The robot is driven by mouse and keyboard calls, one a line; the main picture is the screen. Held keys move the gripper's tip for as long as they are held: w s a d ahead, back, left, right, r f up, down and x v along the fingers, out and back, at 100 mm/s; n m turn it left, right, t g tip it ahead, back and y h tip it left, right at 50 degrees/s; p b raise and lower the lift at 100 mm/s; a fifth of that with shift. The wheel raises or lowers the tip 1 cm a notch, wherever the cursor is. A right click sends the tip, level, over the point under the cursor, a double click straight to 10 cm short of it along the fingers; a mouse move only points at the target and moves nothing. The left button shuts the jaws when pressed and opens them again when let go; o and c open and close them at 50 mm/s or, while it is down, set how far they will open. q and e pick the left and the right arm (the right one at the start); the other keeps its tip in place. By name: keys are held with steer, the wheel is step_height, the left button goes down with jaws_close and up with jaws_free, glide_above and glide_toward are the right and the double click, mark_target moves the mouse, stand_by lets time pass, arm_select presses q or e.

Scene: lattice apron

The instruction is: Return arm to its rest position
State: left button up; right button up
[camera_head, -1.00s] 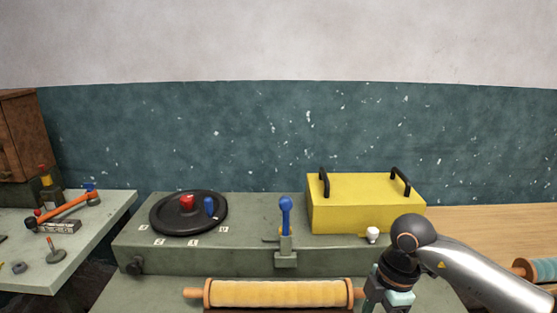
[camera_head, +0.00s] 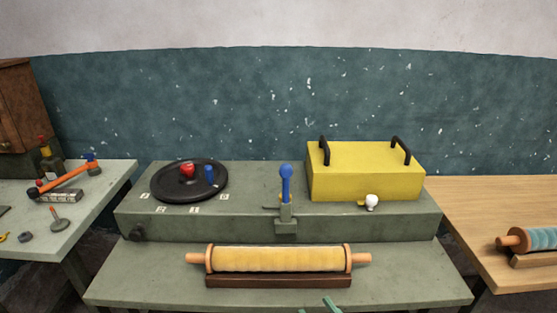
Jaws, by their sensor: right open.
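Only the teal fingertips of my right gripper (camera_head: 318,307) show, at the bottom edge of the head view. They stand apart with nothing visible between them, in front of the roller. The rest of that arm is out of the picture. My left gripper is not in view. A yellow roller with orange handles (camera_head: 277,259) lies on a dark wooden stand (camera_head: 277,282) on the green-grey bench (camera_head: 410,284), apart from the fingertips.
A raised green-grey ledge (camera_head: 340,224) carries a black dial (camera_head: 165,190), an upright blue lever (camera_head: 286,182) and a yellow box (camera_head: 365,178) with black handles. A side table with tools (camera_head: 90,205) stands left. A wooden table (camera_head: 490,205) with a teal-striped roller (camera_head: 543,239) stands right.

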steer(key=s+d+f+m+g+h, duration=0.2)
steer(key=s+d+f+g+h, duration=0.15)
steer(key=s+f, duration=0.55)
steer(key=s+d+f+m+g+h, duration=0.1)
steer(key=s+d+f+g+h, duration=0.3)
steer(key=s+f, duration=0.45)
steer(key=shift+t+y, duration=0.25)
steer(key=shift+y, duration=0.3)
steer(key=w+r+p, duration=0.1)
steer(key=p, duration=0.1)
steer(key=w+d+r+p, duration=0.1)
steer(key=r+p, duration=0.1)
steer(key=p, duration=0.1)
steer(key=shift+w+r, duration=0.1)
steer(key=shift+r, duration=0.1)
